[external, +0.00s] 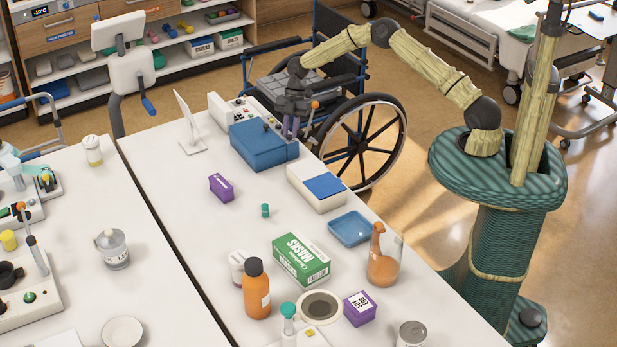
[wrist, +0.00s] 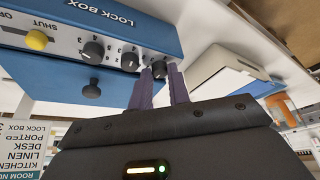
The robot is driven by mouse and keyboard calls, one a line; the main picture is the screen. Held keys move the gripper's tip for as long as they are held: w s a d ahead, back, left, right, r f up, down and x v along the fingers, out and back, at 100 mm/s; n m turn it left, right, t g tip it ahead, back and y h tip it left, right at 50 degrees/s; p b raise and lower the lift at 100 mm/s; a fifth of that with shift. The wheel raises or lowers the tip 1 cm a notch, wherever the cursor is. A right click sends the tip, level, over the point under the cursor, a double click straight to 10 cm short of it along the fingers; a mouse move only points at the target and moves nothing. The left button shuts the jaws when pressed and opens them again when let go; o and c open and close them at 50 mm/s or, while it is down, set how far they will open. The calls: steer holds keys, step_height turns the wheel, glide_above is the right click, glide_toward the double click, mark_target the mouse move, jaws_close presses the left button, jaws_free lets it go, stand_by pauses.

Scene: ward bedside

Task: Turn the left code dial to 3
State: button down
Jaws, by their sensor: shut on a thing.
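My gripper (wrist: 161,74) is shut on the end dial (wrist: 159,69), rightmost in this turned picture, so the left code dial by the lettering. The middle dial (wrist: 130,60) and another black dial (wrist: 92,52) are free. The gripper (external: 292,118) is at the box's right end in the external view. The held dial's reading cannot be made out.
A white-and-blue case (external: 317,187) stands close by. A purple box (external: 221,187) and a small green-capped bottle (external: 265,210) are nearby. A wheelchair (external: 365,140) stands behind the table edge.

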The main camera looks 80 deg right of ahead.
steer(key=m+b, duration=0.1)
steer(key=m, duration=0.1)
steer(key=m+t+b, duration=0.1)
steer(key=m, duration=0.1)
steer(key=m+t+h+b, duration=0.1)
steer(key=shift+s+a+m, duration=0.1)
steer(key=shift+s+m, duration=0.15)
steer(key=shift+m, duration=0.15)
steer(key=m, duration=0.2)
steer(key=m+t+h+b, duration=0.1)
steer(key=m, duration=0.1)
steer(key=m+b, duration=0.1)
steer(key=m, duration=0.1)
steer(key=shift+s+a+t+h, duration=0.1)
steer(key=shift+a+t+h, duration=0.2)
steer(key=shift+h, duration=0.1)
steer(key=m, duration=0.2)
steer(key=m+h, duration=0.2)
steer(key=m, duration=0.1)
steer(key=shift+a+r+m, duration=0.15)
steer(key=shift+a+m, duration=0.1)
steer(key=shift+m, duration=0.05)
steer(key=m+h+p, duration=0.1)
steer(key=m+h, duration=0.1)
steer(key=m, duration=0.3)
steer(key=shift+a+p, duration=0.15)
steer(key=shift+p, duration=0.2)
steer(key=c, duration=1.6)
jaws_free()
